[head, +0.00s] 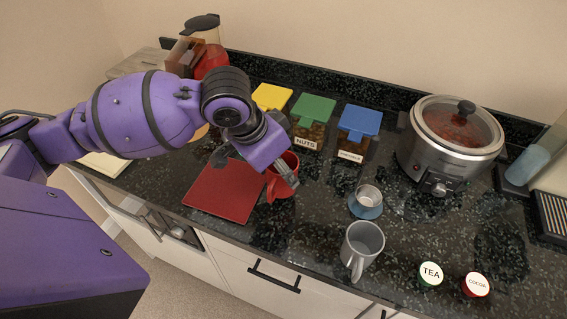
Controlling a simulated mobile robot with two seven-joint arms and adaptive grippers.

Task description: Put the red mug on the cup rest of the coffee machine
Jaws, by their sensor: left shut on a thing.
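The red mug (279,187) is at the right edge of a flat red square mat (222,194), on or just above the dark counter; I cannot tell which. My left gripper (290,177) reaches down to it from the left and is shut on it. The fingers and wrist hide part of the mug. My right gripper is out of view. No coffee machine shows clearly. At the right edge a cut-off appliance has a dark slatted grille (553,214), which may be its cup rest.
Canisters with yellow (271,97), green (313,107) and blue lids (360,121) line the back. A slow cooker (451,140) stands right of them. A grey mug (362,247), a small cup on a blue saucer (366,209), and tea (431,274) and cocoa tins (476,285) stand in front.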

